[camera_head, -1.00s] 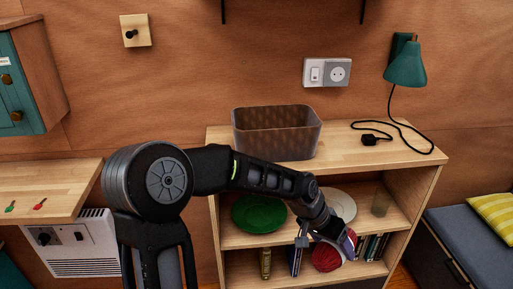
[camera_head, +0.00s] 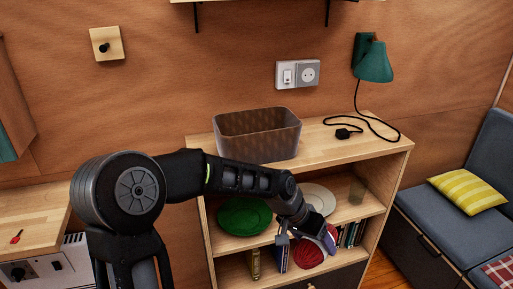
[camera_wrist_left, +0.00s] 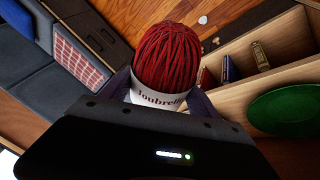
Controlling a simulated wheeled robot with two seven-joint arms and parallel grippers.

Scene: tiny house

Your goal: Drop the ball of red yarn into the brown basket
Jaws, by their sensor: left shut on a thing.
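The ball of red yarn (camera_wrist_left: 166,55) has a white paper band and sits between the fingers of my left gripper (camera_wrist_left: 161,95) in the left wrist view. In the head view the yarn (camera_head: 307,258) shows below and beside my left gripper (camera_head: 316,238), in front of the shelf unit's lower opening. The gripper is shut on it, and its fingers partly cover the yarn. The brown basket (camera_head: 258,140) stands upright on top of the shelf unit, up and to the left of the gripper. The basket's floor is hidden. My right gripper is not in view.
The shelf unit (camera_head: 365,150) holds a green plate (camera_head: 243,217), a white plate (camera_head: 322,196), a glass (camera_head: 357,190) and books (camera_head: 352,233). A teal lamp (camera_head: 374,62) with a looping cord is right of the basket. A cushioned bench (camera_head: 430,212) stands at right.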

